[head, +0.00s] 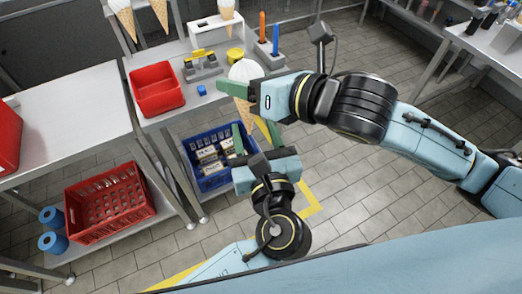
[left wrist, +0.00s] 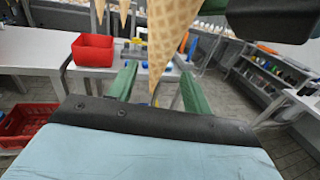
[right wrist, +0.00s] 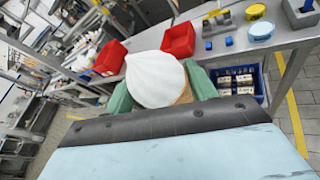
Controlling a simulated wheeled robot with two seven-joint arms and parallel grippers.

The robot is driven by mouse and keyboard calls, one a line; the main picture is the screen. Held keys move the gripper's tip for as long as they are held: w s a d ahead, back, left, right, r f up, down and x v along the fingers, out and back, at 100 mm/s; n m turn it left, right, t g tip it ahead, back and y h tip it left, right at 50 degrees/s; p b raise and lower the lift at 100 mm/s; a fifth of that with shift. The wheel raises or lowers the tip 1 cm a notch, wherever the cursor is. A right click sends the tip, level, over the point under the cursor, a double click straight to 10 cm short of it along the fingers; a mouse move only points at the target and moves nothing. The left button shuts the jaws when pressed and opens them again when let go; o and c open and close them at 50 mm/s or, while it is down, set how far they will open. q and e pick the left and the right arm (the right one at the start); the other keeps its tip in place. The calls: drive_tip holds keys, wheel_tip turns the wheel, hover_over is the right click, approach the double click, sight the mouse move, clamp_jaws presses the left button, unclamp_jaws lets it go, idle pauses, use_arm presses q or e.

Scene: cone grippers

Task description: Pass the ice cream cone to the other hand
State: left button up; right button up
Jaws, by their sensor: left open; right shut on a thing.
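The ice cream cone, a white scoop on a tan waffle cone (head: 243,71), hangs in the air in front of the work table. My right gripper (head: 238,91) is shut on it, and in the right wrist view its white scoop (right wrist: 156,78) sits between the green fingers. My left gripper (head: 256,133) is open below it, with its fingers pointing up toward it. In the left wrist view the waffle cone (left wrist: 172,38) points down, its tip appearing between the open fingers. Its middle is partly hidden by the right gripper in the head view.
The work table (head: 185,50) bears a red bin (head: 157,90), a small blue block (head: 201,90) and a yellow tub (head: 235,55). Below are a blue crate (head: 188,147) with packages and a red crate (head: 108,203). Another table stands at the top right. Open floor lies between.

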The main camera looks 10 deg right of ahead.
use_arm(q)
drive_tip(key=shift+w, duration=2.8)
drive_tip(key=shift+c, duration=0.3)
drive_tip(key=c, duration=0.8)
use_arm(e)
drive_tip(key=o, duration=0.8)
drive_tip(key=shift+o, duration=0.2)
